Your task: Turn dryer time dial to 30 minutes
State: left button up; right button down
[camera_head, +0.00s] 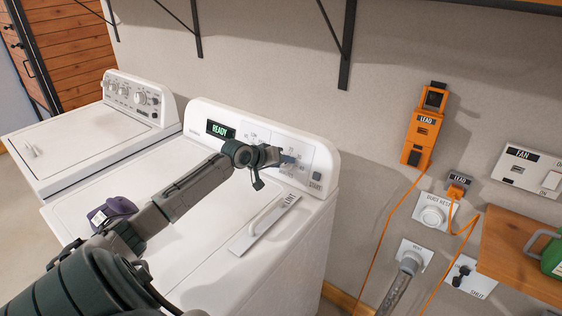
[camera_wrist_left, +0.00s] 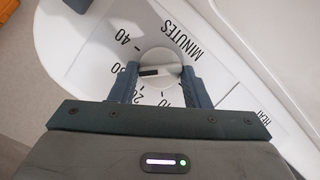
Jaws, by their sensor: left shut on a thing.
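The time dial (camera_wrist_left: 160,62) is a round, pale knob on the dryer's white panel, seen in the left wrist view. Its dark mark lies left of the middle, toward the partly hidden "30" label, between "40" above and "20" below. My left gripper (camera_wrist_left: 160,75) is shut on the dial, one finger on each side. In the head view my left gripper (camera_head: 283,158) is at the control panel of the white dryer (camera_head: 130,235) and hides the dial. The dryer's display (camera_head: 220,130) reads "READY". My right gripper is not in view.
A START button (camera_head: 316,177) is right of my gripper. A lint cover with handle (camera_head: 265,223) is on the dryer top. A purple object (camera_head: 112,210) sits there behind my arm. A washer (camera_head: 75,140) stands left. An orange lead box (camera_head: 424,130) hangs on the wall.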

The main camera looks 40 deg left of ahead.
pick_arm(q)
jog(key=shift+f, duration=0.15)
dwell(0.3)
jog(key=o, duration=1)
jog(key=shift+s+a+r, duration=0.15)
jog(key=shift+s+r, duration=0.2)
jog(key=shift+s, duration=0.15)
jog(key=p+v, duration=0.4)
jog(key=v, duration=0.5)
jog(key=shift+s+r+p, duration=0.25)
jog(key=shift+r+p, duration=0.1)
jog(key=shift+p, duration=0.05)
